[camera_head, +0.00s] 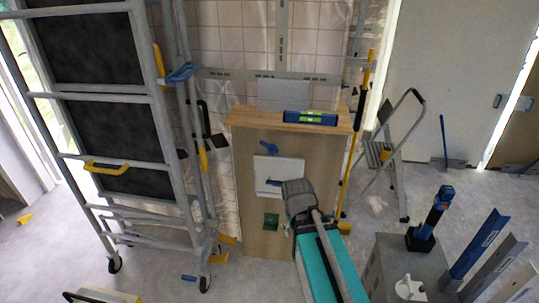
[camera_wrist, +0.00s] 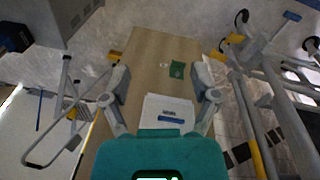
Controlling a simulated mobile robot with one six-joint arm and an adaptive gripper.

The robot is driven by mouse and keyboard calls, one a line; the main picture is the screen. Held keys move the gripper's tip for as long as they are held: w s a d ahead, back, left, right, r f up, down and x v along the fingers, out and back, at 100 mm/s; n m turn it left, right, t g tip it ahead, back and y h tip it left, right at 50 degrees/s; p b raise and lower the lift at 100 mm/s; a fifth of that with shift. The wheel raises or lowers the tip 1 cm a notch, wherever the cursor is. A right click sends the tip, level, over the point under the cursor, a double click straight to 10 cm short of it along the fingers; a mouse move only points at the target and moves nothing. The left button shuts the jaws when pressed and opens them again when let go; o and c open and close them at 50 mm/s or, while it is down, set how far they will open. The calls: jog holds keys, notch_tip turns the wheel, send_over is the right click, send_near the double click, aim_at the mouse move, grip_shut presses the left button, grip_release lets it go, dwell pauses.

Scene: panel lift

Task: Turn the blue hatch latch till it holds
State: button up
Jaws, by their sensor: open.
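A white square hatch (camera_head: 290,172) is set in the upright wooden panel (camera_head: 325,170). A blue bar (camera_head: 273,182) sits across the hatch; it also shows in the wrist view (camera_wrist: 170,119) on the white hatch (camera_wrist: 155,105). I cannot tell for sure which is the latch. My gripper (camera_head: 285,190) is in front of the hatch, near its lower right. In the wrist view my gripper (camera_wrist: 160,78) has its fingers spread wide with nothing between them.
A green block (camera_head: 271,220) is on the panel below the hatch. A spirit level (camera_head: 310,118) lies on the top ledge. A scaffold (camera_head: 110,110) stands left, a stepladder (camera_head: 390,150) right. A grey cabinet (camera_head: 400,262) with tools is at the lower right.

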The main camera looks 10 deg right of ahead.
jog(key=w+d+f+m+t+h+b, duration=0.25)
jog(key=w+d+t+h+b, duration=0.2)
jog(key=w, duration=0.55)
jog(key=n+t+b, duration=0.5)
jog(key=t+b, duration=0.7)
jog(key=b, duration=0.1)
send_near(271, 153)
jog(key=v, duration=0.3)
jog(key=shift+r+m, duration=0.1)
jog(key=shift+m, duration=0.15)
jog(key=shift+w, duration=0.15)
jog(key=x, duration=1.3)
jog(key=shift+w+d, duration=0.1)
jog(key=shift+w, duration=0.15)
grip_shut()
